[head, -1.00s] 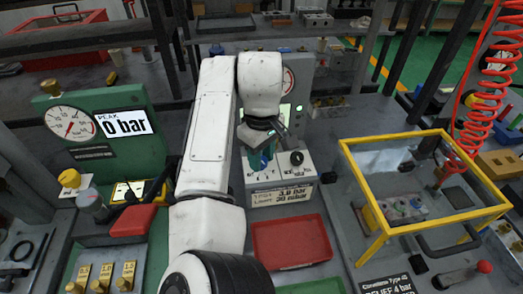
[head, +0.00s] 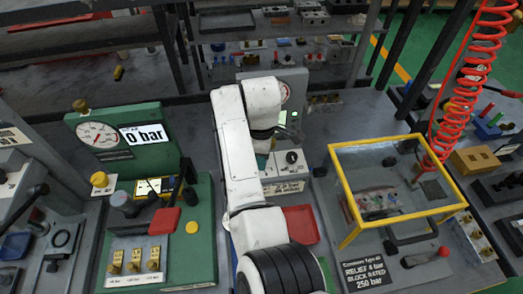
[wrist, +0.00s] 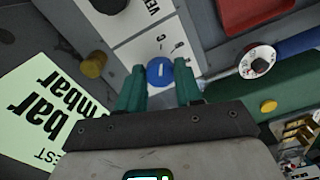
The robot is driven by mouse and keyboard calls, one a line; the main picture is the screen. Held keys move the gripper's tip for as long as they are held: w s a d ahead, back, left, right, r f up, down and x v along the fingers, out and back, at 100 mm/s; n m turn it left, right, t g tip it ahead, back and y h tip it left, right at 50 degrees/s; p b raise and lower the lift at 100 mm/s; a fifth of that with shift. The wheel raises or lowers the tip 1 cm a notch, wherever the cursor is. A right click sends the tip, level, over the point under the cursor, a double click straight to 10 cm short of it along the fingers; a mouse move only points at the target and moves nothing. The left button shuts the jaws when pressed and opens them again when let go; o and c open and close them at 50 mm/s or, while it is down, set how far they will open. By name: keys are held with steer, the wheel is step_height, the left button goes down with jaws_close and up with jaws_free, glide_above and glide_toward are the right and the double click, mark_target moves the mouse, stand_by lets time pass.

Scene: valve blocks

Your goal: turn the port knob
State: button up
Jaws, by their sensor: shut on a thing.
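A round blue knob (wrist: 159,68) with a white line sits on the white-topped valve block, between the two green fingers of my gripper (wrist: 160,84) in the wrist view. The fingers are shut on the knob from both sides. In the head view my gripper (head: 263,147) reaches down over the left part of the valve block (head: 284,187); my arm hides the knob there. A black knob (head: 291,157) stands on the block's right part, to the right of my gripper. Part of the lettering on the block's top is cut off in the wrist view.
A lit gauge display (wrist: 35,115) stands close beside my gripper. A red tray (head: 300,224) lies in front of the block. A yellow-framed clear guard (head: 395,185) stands to the right. A green gauge stand (head: 120,140) is to the left.

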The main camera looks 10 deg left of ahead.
stand_by(0.3)
steer(key=o, duration=1)
steer(key=shift+o, duration=0.2)
step_height(320, 180, up, 11)
steer(key=shift+f, duration=0.1)
stand_by(0.3)
